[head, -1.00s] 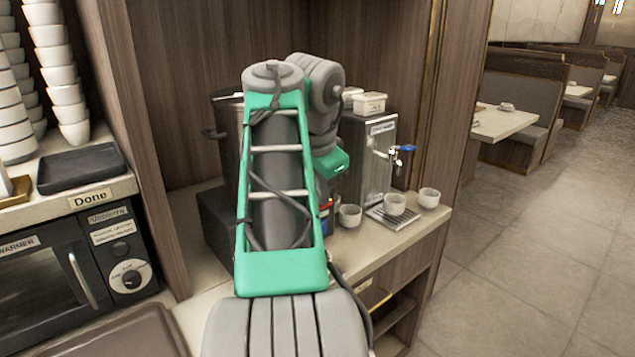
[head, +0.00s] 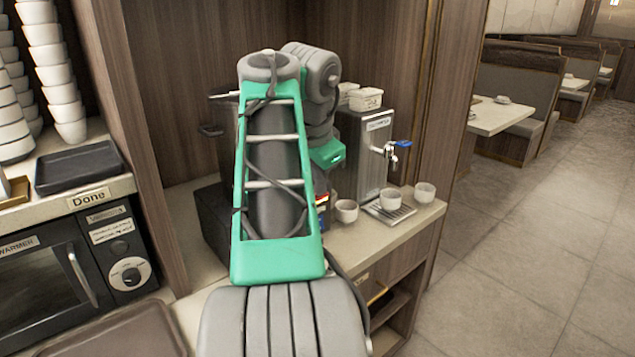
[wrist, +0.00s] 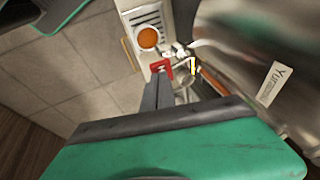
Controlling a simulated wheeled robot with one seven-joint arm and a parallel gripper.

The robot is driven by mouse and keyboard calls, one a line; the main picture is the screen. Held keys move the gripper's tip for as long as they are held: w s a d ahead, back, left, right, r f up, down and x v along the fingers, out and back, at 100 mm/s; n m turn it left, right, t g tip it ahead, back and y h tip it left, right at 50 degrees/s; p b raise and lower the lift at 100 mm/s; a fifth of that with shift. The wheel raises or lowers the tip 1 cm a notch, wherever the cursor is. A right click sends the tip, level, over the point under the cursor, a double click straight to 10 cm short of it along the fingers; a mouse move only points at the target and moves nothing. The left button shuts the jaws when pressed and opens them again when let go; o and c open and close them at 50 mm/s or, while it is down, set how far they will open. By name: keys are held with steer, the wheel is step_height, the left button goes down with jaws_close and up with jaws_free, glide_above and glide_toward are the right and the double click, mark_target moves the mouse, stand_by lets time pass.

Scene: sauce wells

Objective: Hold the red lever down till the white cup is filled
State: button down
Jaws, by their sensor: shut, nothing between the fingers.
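The red lever (wrist: 161,67) shows in the wrist view, right at the tips of my gripper. My gripper (wrist: 157,80) is shut, its dark fingers together and empty. I cannot tell whether they touch the lever or how far down it is. A round cup with orange contents (wrist: 148,38) stands just beyond the lever, beside a slotted grille. In the head view, white cups stand on the counter: one left of the drip tray (head: 347,211), one on the tray (head: 390,199), one to its right (head: 425,192). My arm hides the lever and my gripper there.
A steel dispenser with a blue-handled tap (head: 400,143) stands behind the drip tray (head: 374,212). A labelled steel vessel (wrist: 255,60) fills the right of the wrist view. A microwave (head: 75,262) and stacked bowls (head: 60,85) are at left. The floor at right is clear.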

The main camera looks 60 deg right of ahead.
steer(key=shift+r, duration=0.1)
steer(key=w+d+r+p+v, duration=0.1)
steer(key=w+p+v, duration=0.1)
steer(key=p+v, duration=1.1)
steer(key=shift+d+r, duration=0.15)
steer(key=shift+d, duration=0.1)
steer(key=shift+w, duration=0.15)
